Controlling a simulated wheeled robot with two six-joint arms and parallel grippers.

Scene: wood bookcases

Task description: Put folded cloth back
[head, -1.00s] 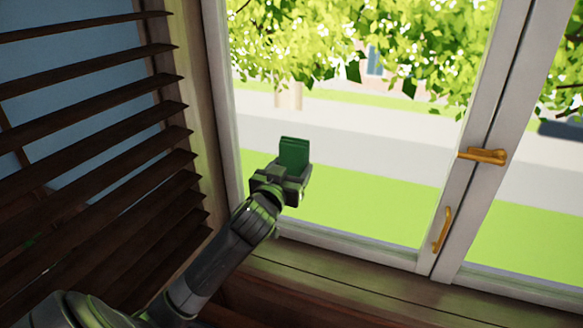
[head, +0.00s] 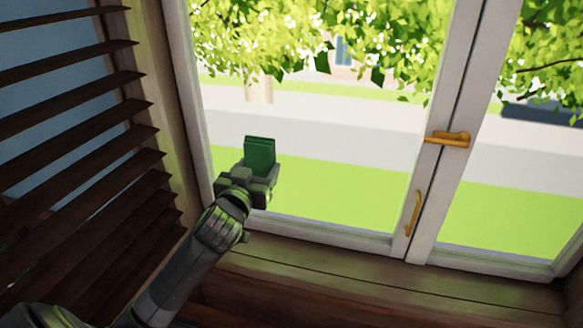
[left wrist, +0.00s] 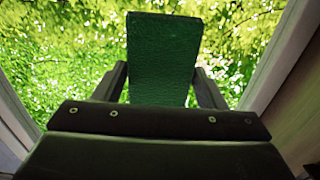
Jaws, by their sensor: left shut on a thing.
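The folded cloth (head: 259,155) is a small dark green block. My left gripper (head: 252,178) is shut on it and holds it raised in front of the window glass. In the left wrist view the cloth (left wrist: 163,60) stands up between the two fingers (left wrist: 160,85), and its green face fills the upper middle. The lower part of the cloth is hidden by the gripper body. My right gripper is in neither view.
A white-framed window (head: 448,110) with a brass handle (head: 447,139) stands ahead. Below it is a wooden sill (head: 330,275), bare where I see it. Dark slatted shutters (head: 85,165) are at the left. No bookcase shows clearly.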

